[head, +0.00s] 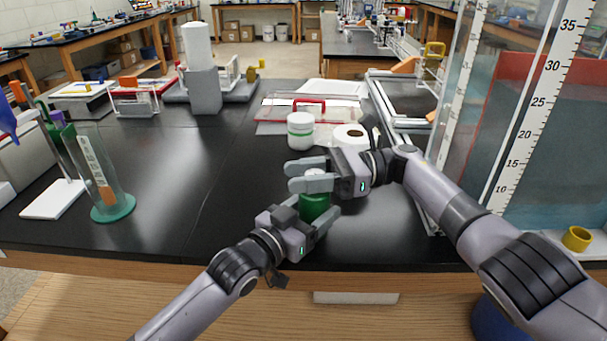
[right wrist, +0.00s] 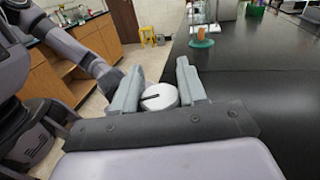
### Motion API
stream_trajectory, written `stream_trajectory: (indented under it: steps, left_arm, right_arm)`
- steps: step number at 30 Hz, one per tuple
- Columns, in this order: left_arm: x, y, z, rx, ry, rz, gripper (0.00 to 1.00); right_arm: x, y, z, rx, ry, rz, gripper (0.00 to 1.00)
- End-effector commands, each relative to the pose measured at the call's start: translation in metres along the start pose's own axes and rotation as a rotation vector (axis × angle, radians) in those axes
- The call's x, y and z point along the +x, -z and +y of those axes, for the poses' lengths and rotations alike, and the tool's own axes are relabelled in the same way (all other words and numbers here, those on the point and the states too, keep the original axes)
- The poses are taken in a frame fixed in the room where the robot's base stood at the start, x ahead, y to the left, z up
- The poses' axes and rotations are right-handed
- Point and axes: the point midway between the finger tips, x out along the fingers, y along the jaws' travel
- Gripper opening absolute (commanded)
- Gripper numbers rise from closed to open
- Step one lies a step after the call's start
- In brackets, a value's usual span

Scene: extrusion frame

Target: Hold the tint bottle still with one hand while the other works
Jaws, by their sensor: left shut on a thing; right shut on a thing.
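The tint bottle (head: 314,207) is green with a white cap (head: 316,172) and stands upright near the front edge of the black bench. My left gripper (head: 313,216) is shut on the green body from the front left. My right gripper (head: 308,176) is above it, shut on the white cap. In the right wrist view the cap (right wrist: 159,97), with a dark line on its top, sits between the fingers of my right gripper (right wrist: 164,88). The fingers hide part of the bottle and cap.
A white bottle with a green band (head: 301,128) stands behind my grippers, next to a white roll (head: 350,136). A clear cylinder on a green base (head: 113,208) stands at left. A tall scaled tank (head: 519,110) stands at right. The bench left of the bottle is clear.

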Motion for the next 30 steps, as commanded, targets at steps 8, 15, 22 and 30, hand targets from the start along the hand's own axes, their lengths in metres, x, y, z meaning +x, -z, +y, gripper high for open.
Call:
stream_trajectory:
  steps: [8, 15, 22, 30]
  left_arm:
    - [0.0000, 0.0009, 0.0041, 0.000, -0.008, 0.005, 0.29]
    - [0.0000, 0.0010, 0.0040, -0.003, -0.007, 0.006, 0.29]
    - [0.0001, 0.0011, 0.0037, -0.004, -0.007, 0.006, 0.29]
    - [0.0001, 0.0009, 0.0022, -0.002, -0.004, 0.004, 0.29]
  right_arm:
    - [-0.0026, 0.0028, 0.0004, 0.006, -0.013, 0.003, 0.11]
    - [-0.0029, 0.0028, 0.0010, 0.007, -0.018, 0.001, 0.11]
    - [-0.0029, 0.0025, 0.0010, 0.007, -0.018, 0.001, 0.47]
    - [-0.0019, 0.0008, 0.0015, 0.004, -0.022, -0.002, 0.63]
